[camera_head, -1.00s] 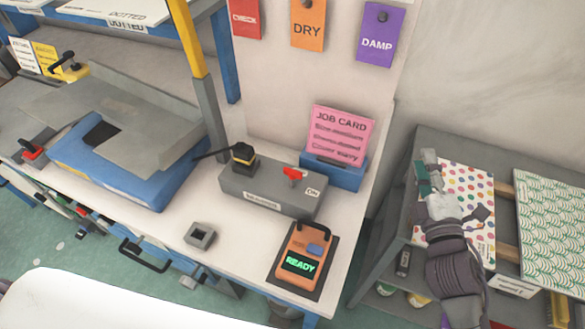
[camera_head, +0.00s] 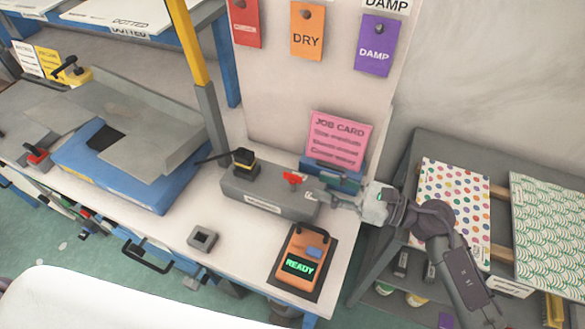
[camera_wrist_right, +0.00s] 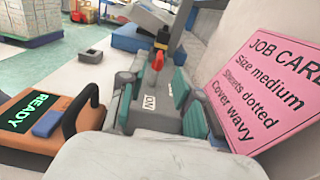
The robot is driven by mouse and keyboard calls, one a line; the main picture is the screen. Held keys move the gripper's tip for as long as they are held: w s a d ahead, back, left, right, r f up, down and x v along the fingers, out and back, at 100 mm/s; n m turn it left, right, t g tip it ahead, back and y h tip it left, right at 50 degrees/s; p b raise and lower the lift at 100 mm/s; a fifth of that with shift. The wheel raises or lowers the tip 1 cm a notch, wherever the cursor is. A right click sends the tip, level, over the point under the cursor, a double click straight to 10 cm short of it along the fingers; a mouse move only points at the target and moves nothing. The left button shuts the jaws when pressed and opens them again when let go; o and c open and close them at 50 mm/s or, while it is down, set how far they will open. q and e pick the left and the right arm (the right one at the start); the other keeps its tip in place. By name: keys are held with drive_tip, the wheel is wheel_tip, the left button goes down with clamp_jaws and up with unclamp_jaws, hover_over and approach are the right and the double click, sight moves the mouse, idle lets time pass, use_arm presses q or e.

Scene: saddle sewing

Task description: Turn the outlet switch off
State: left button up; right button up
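The outlet box (camera_head: 243,187) is a long grey box on the white bench, with a red switch (camera_head: 293,178) on top and a black and yellow plug (camera_head: 244,160) at its left end. My right gripper (camera_head: 325,187) is at the box's right end, just right of the red switch. In the right wrist view the teal-padded fingers (camera_wrist_right: 152,100) are apart with nothing held between them. An "ON" label (camera_wrist_right: 150,103) shows between them, and the red switch (camera_wrist_right: 157,61) stands beyond. My left gripper is not in view.
A pink job card (camera_head: 338,139) in a blue holder stands close behind the right gripper. An orange "READY" device (camera_head: 300,262) with a black handle sits in front. A small grey square block (camera_head: 202,238) lies left of it. Bare bench top lies between.

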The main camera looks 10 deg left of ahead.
sight(293, 175)
drive_tip(key=a+p, duration=0.1)
drive_tip(key=a, duration=0.2)
drive_tip(key=w+a, duration=0.1)
drive_tip(key=a, duration=0.2)
drive_tip(key=shift+w+a+r+p, duration=0.15)
drive_tip(key=shift+w+a+p, duration=0.05)
drive_tip(key=shift+p, duration=0.2)
drive_tip(key=shift+w+a, duration=0.1)
drive_tip(key=shift+a, duration=0.6)
drive_tip(key=shift+c, duration=0.3)
clamp_jaws()
